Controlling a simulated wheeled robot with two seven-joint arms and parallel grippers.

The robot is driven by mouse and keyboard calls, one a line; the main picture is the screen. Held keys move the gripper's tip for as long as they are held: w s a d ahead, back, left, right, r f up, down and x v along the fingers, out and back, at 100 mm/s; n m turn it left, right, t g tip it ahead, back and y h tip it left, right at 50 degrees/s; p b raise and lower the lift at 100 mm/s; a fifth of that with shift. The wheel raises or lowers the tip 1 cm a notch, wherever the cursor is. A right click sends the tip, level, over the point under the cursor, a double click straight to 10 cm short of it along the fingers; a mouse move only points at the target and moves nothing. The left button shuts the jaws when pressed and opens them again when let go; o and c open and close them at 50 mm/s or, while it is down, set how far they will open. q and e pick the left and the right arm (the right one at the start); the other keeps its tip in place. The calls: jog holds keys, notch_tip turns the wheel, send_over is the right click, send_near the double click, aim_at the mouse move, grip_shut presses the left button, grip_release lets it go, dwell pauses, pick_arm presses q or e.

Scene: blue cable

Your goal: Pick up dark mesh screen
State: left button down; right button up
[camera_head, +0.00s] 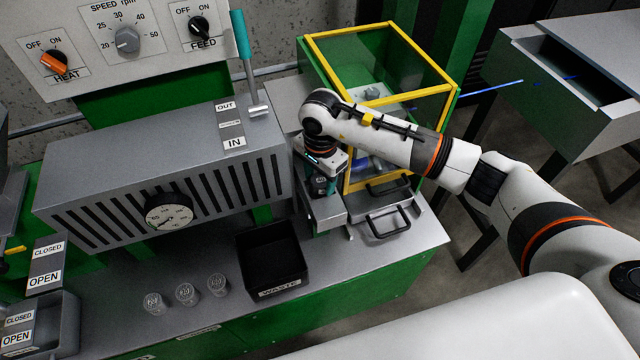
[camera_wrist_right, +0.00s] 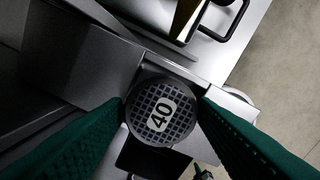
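A round dark mesh screen (camera_wrist_right: 160,112) with a white "40" label shows in the right wrist view, over the edge of a grey metal block. In the head view I cannot make the screen out behind my gripper. My right gripper (camera_head: 324,190) points down at a small grey metal housing at the right end of the slotted machine. Its two green fingers (camera_wrist_right: 160,103) stand apart, one on each side of the screen, with their tips at its rim. I cannot tell whether they press on it. My left gripper is not in view.
A black waste bin (camera_head: 272,262) stands left of the gripper, with three small clear cups (camera_head: 186,293) farther left. A yellow-framed glass case (camera_head: 400,95) stands behind my right arm. A handled drawer (camera_head: 388,222) lies to the right. The slotted grey machine (camera_head: 160,165) stands on the left.

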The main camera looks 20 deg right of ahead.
jog(key=c, duration=0.7)
jog(key=shift+r, duration=0.1)
